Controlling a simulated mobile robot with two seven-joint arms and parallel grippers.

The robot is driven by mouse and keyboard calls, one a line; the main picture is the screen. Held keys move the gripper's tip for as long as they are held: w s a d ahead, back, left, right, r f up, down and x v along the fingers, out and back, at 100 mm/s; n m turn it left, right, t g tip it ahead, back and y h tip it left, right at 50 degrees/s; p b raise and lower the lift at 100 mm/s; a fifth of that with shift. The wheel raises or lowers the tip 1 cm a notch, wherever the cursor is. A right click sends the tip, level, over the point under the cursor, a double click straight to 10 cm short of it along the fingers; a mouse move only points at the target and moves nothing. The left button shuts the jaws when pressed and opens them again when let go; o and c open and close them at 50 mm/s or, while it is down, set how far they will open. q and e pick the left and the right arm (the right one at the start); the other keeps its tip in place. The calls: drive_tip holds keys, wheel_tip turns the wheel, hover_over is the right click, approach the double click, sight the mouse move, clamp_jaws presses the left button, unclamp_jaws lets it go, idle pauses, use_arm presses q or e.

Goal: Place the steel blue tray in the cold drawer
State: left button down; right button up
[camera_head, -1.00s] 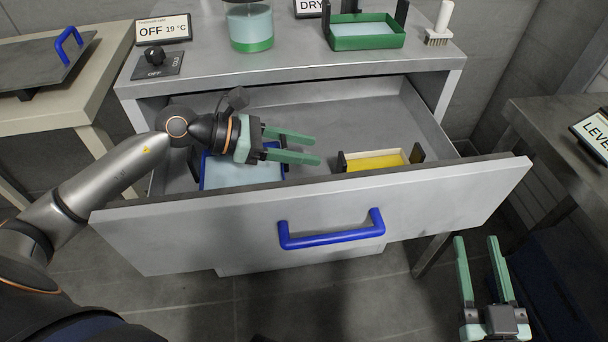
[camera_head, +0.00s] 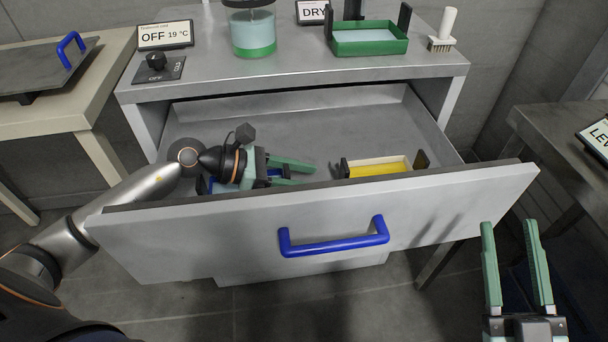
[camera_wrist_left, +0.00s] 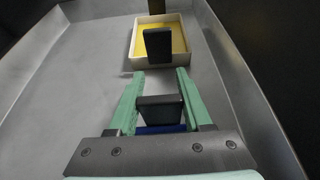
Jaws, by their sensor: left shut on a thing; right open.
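The steel blue tray (camera_head: 276,173) is mostly hidden in the head view, low inside the open drawer (camera_head: 440,205), behind its front panel at the left. In the left wrist view its blue edge (camera_wrist_left: 160,129) shows behind a dark upright grip (camera_wrist_left: 160,110). My left gripper (camera_head: 308,176) reaches over the drawer front and is shut on this grip, between its green fingers (camera_wrist_left: 158,82). Whether the tray touches the drawer floor cannot be seen. My right gripper (camera_head: 510,224) is open and empty, outside the drawer at the lower right.
A yellow-filled tray (camera_head: 380,169) with dark grips sits in the drawer to the right of my left gripper. The drawer's back floor is clear. On the counter above are a green tray (camera_head: 368,47), a jar (camera_head: 252,35), a brush (camera_head: 443,40) and a dial (camera_head: 157,66).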

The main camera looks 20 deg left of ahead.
drive_tip(key=shift+s+r, duration=0.1)
drive_tip(key=shift+r, duration=0.1)
use_arm(q)
drive_tip(key=shift+c, duration=1.7)
unclamp_jaws()
use_arm(e)
drive_tip(key=shift+r, duration=0.1)
use_arm(q)
drive_tip(key=shift+a, duration=0.1)
drive_tip(key=v, duration=0.9)
drive_tip(key=shift+s+a+r+p, duration=0.1)
drive_tip(key=shift+s+a+p, duration=0.05)
drive_tip(key=shift+p, duration=0.15)
drive_tip(key=shift+v, duration=1)
drive_tip(key=shift+a+r, duration=0.15)
use_arm(e)
drive_tip(key=shift+m+g+h, duration=0.8)
drive_tip(key=shift+g+h, duration=0.1)
drive_tip(key=f, duration=0.1)
drive_tip(key=w+f, duration=0.1)
drive_tip(key=f, duration=0.3)
drive_tip(key=shift+w+d+f, duration=0.2)
drive_tip(key=shift+w, duration=0.15)
